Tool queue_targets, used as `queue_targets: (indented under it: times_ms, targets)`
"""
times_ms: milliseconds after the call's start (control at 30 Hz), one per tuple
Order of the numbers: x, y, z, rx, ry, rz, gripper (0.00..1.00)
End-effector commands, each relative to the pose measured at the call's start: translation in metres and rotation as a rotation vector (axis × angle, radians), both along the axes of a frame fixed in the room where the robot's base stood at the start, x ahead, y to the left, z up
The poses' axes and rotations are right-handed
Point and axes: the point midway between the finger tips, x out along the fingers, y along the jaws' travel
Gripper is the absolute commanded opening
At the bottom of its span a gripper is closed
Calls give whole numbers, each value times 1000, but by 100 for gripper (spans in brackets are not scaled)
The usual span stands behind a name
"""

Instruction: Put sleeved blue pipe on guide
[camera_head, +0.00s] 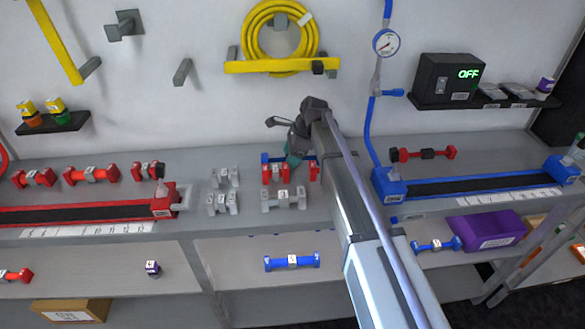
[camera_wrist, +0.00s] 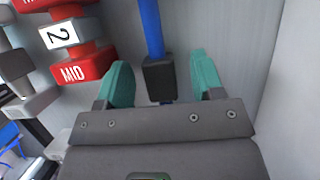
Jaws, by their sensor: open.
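A blue pipe (camera_wrist: 151,28) with a dark sleeve (camera_wrist: 160,78) lies on the bench in the wrist view. In the head view its blue end (camera_head: 266,158) shows behind the red pieces, and my arm hides the rest. My gripper (camera_wrist: 158,62) is open, with its teal fingers on either side of the sleeve, apart from it. The gripper (camera_head: 293,158) also shows low over the back of the bench in the head view. I cannot tell which part is the guide.
A red piece marked MID (camera_wrist: 85,65) sits close left of my gripper. Red fittings (camera_head: 92,175) lie at the left. A red-ended track (camera_head: 85,213) and a blue-ended track (camera_head: 465,185) flank the middle. Another blue pipe (camera_head: 292,262) lies on the lower shelf.

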Motion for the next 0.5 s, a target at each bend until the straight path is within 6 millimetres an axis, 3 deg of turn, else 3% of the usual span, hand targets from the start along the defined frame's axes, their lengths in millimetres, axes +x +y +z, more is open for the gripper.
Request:
queue_targets:
  times_ms: [167, 500]
  targets:
    - [0, 0, 1, 0, 0, 0, 62]
    - [0, 0, 1, 0, 0, 0, 30]
